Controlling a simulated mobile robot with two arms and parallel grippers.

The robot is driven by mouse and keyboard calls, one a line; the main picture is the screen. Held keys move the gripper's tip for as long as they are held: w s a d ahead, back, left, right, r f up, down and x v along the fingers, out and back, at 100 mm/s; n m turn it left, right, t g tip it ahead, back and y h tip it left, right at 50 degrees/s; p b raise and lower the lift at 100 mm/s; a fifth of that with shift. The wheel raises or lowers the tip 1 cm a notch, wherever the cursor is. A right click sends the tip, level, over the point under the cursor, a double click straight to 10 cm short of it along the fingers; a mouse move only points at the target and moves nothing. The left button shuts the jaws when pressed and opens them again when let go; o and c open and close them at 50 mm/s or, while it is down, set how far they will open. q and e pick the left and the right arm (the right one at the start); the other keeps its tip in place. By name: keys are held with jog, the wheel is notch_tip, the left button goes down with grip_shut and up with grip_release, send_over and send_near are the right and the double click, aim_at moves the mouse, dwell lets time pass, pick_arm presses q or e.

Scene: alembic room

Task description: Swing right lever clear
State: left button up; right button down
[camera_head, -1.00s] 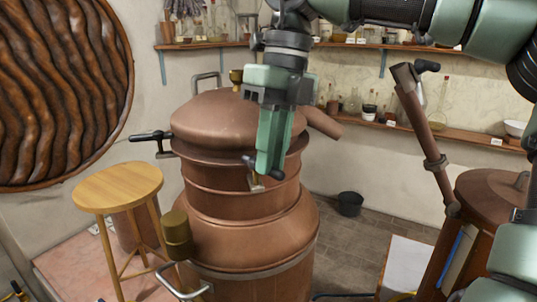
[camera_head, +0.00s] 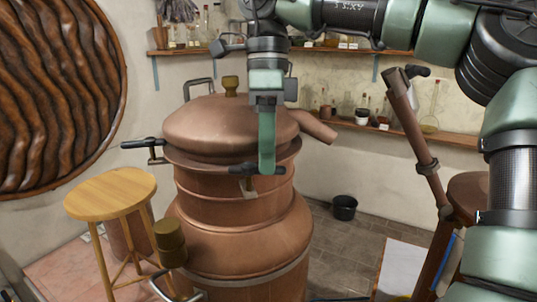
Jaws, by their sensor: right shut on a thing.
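The copper still (camera_head: 235,225) stands in the middle of the head view, with its domed lid (camera_head: 215,125) seated on top. The right lever has a black handle (camera_head: 240,169) at the front right of the lid's rim, lying about level across the picture. My right gripper (camera_head: 267,168) reaches down from above and is shut on this handle; the fingers hide its middle. A metal bracket (camera_head: 248,187) shows below it against the still's neck. The left lever (camera_head: 148,144) sticks out from the rim's left side. My left gripper is not in view.
A round wooden stool (camera_head: 110,192) stands left of the still. A copper pipe arm (camera_head: 410,120) rises from a second vessel at the right. Shelves (camera_head: 440,134) with glassware line the back wall. A dark bucket (camera_head: 344,207) sits on open floor.

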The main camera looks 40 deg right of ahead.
jog(key=shift+w+n, duration=0.1)
jog(key=shift+n, duration=0.2)
jog(key=c, duration=1.4)
grip_release()
jog(key=shift+a, duration=0.1)
